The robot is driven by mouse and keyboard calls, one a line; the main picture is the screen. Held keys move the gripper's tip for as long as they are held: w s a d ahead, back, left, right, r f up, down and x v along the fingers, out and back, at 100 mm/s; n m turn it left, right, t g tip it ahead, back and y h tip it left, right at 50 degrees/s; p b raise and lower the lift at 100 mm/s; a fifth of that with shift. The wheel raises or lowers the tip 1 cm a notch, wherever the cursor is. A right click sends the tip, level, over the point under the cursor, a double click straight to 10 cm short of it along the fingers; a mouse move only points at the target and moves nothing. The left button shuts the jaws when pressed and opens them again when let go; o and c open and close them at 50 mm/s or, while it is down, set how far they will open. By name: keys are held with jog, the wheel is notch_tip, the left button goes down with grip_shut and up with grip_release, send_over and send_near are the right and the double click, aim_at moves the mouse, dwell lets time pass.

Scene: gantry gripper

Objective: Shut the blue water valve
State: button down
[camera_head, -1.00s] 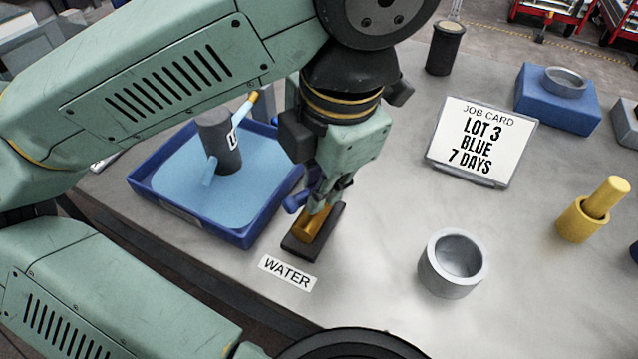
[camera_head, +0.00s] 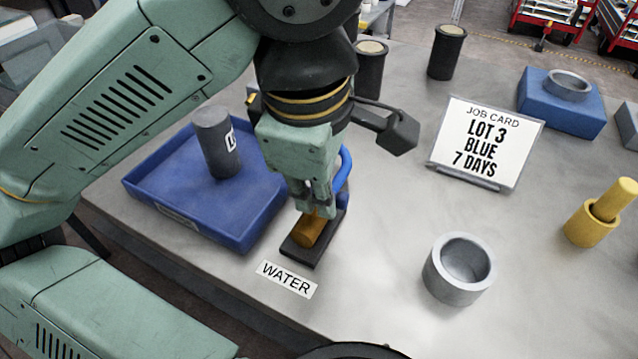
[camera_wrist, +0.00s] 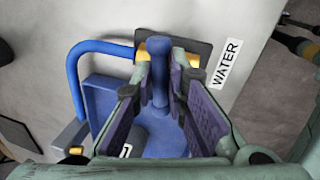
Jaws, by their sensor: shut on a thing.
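The water valve has a brass body (camera_head: 313,230) on a dark base plate (camera_head: 296,251), behind the WATER label (camera_head: 287,278). Its blue lever (camera_wrist: 160,75) stands between the fingers of my gripper (camera_wrist: 163,95), which is shut on it. In the head view my gripper (camera_head: 318,205) points down over the valve and hides most of the lever. A curved blue pipe (camera_head: 345,165) shows behind its right side and arches to the left in the wrist view (camera_wrist: 100,47). The blue tray (camera_head: 263,222) shows a plain dark blue floor, with no light-blue water visible.
A dark grey cylinder (camera_head: 217,143) stands in the tray. A grey cup (camera_head: 459,270), the job card (camera_head: 487,143), a yellow peg in its holder (camera_head: 600,213) and a blue block (camera_head: 560,105) stand to the right. Two dark canisters stand behind. Bench between valve and cup is clear.

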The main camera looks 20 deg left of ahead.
jog(key=shift+m, duration=0.8)
jog(key=shift+h, duration=0.3)
jog(key=c, duration=1.6)
grip_release()
jog(key=shift+r, duration=0.1)
notch_tip(320, 180, up, 7)
jog(key=s, duration=0.1)
jog(key=shift+s+a, duration=0.15)
jog(key=shift+s, duration=0.1)
jog(key=shift+r, duration=0.1)
